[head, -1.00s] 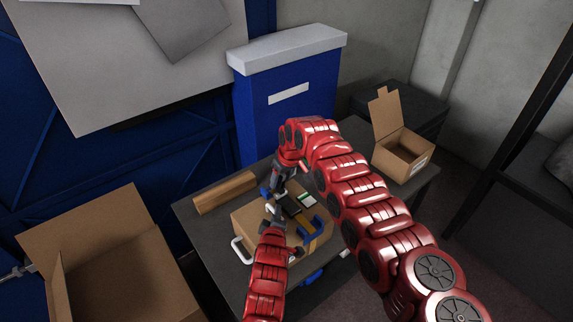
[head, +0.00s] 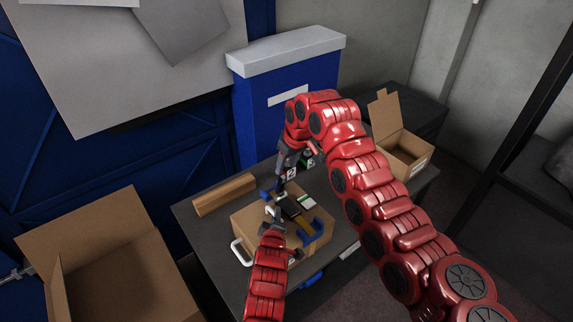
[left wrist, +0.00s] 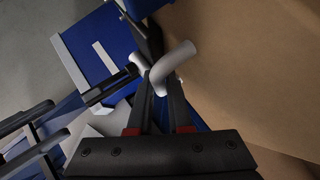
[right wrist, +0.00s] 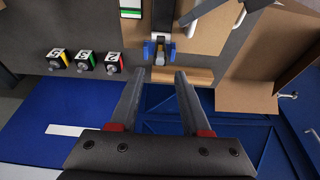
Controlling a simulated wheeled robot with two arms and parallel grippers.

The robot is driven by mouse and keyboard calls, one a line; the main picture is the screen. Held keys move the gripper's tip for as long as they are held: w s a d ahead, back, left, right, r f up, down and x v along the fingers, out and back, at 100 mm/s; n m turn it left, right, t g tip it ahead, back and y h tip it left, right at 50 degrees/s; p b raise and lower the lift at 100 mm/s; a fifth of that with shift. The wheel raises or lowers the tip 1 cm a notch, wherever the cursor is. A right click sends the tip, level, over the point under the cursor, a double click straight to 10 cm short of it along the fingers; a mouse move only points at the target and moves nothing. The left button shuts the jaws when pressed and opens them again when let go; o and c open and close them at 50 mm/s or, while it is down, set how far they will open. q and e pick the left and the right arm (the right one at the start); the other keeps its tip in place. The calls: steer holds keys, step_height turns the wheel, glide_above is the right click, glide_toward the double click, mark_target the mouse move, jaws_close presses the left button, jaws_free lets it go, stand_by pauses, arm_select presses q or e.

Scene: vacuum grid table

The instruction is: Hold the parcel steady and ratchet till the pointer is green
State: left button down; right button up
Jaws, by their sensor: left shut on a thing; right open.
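The parcel (head: 312,252) is a brown cardboard box on the dark grey table. A dark strap with a ratchet (head: 289,207) and blue brackets (head: 303,233) lies across its top. A small white and green gauge (head: 306,202) is beside the strap; its pointer is too small to read. My left gripper (head: 272,222) is shut on a white curved handle (left wrist: 174,66) at the parcel. My right gripper (head: 281,183) is open and empty above the far side of the parcel; blue parts and a pale tab (right wrist: 160,48) lie ahead of its fingers in the right wrist view.
A wooden bar (head: 224,194) lies behind the parcel. Several small numbered blocks (right wrist: 85,60) stand on the table. A white loop handle (head: 239,251) is at the parcel's left. Open cartons stand at lower left (head: 130,265) and right (head: 403,155). A blue bin (head: 290,100) is behind.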

steer(key=shift+a+r, duration=0.15)
steer(key=shift+a, duration=0.05)
steer(key=shift+c, duration=1.1)
steer(key=shift+w+a+r+t+y, duration=0.25)
steer(key=shift+a+r+t+y, duration=0.1)
steer(key=shift+r, duration=0.25)
steer(key=shift+w+a+r+t+y, duration=0.25)
steer(key=shift+r+t, duration=0.1)
steer(key=shift+r, duration=0.25)
jaws_close()
steer(key=r, duration=0.1)
steer(key=t, duration=0.1)
glide_above(282, 188)
steer(key=shift+w+a+f, duration=0.15)
steer(key=shift+f, duration=2.1)
steer(key=shift+w+a+f, duration=0.1)
steer(key=shift+f, duration=2.1)
steer(key=shift+s+t+y, duration=0.3)
steer(key=shift+y, duration=0.3)
